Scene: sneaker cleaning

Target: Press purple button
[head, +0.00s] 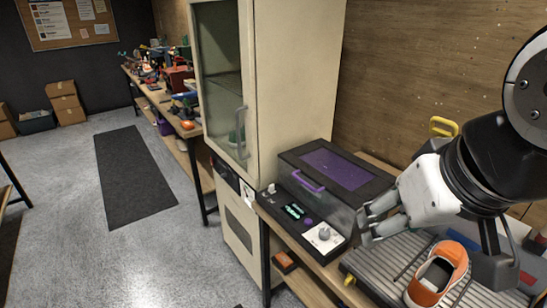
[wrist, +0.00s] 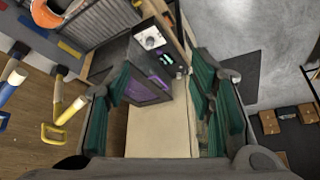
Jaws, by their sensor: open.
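The purple button (head: 309,222) is a small round spot on the sloped black front panel of a machine (head: 335,205) with a purple-windowed lid. It sits between a lit display (head: 293,211) and a white dial plate (head: 323,237). My gripper (head: 369,222) is open and empty, to the right of the panel and apart from the button. Its green-padded fingers (wrist: 160,88) spread wide in the wrist view.
A tall cream cabinet (head: 298,75) with a glass door stands left of the machine. An orange sneaker (head: 438,272) rests on a ribbed grey mat (head: 375,268) at the right. A yellow handle (head: 443,126) is behind my arm. Open floor (head: 215,255) lies to the left.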

